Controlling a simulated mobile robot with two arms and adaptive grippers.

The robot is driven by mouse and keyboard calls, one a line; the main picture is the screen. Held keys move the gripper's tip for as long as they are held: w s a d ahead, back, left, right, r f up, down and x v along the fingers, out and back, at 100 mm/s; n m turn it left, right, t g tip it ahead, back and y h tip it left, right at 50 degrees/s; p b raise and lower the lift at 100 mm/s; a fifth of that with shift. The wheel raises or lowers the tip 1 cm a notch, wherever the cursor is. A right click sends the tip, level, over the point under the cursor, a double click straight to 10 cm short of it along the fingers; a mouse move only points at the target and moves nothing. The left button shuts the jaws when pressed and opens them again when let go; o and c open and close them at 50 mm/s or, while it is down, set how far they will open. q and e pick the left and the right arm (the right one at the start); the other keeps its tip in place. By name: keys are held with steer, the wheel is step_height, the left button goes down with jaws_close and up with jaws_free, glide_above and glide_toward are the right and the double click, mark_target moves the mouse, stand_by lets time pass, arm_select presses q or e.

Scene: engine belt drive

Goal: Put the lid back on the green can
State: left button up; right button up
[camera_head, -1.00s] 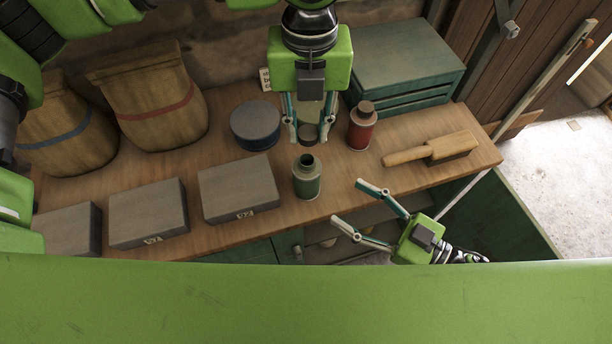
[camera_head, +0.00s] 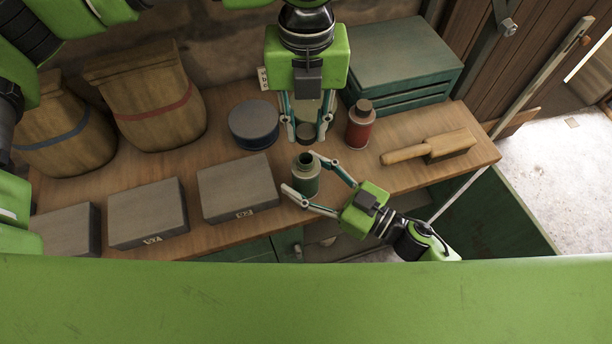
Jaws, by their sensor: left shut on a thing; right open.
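The green can (camera_head: 306,181) stands upright on the wooden workbench with its round neck open at the top. My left gripper (camera_head: 306,136) is shut on the small dark lid (camera_head: 306,128) and holds it behind and above the can's neck, apart from it. My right gripper (camera_head: 304,178) is open, with one finger at the front of the can and the other at its right side. I cannot tell whether these fingers touch the can.
A red can (camera_head: 360,126) with its lid on stands right of my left gripper. A blue round tin (camera_head: 254,124) is to the left. Grey blocks (camera_head: 238,187) line the front left. A wooden brush (camera_head: 430,149) lies at right, near a teal chest (camera_head: 405,60).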

jaws_close()
arm_select(q)
glide_above(306, 159)
steer(key=shift+f, duration=2.55)
steer(key=shift+f, duration=0.85)
steer(key=shift+f, duration=0.6)
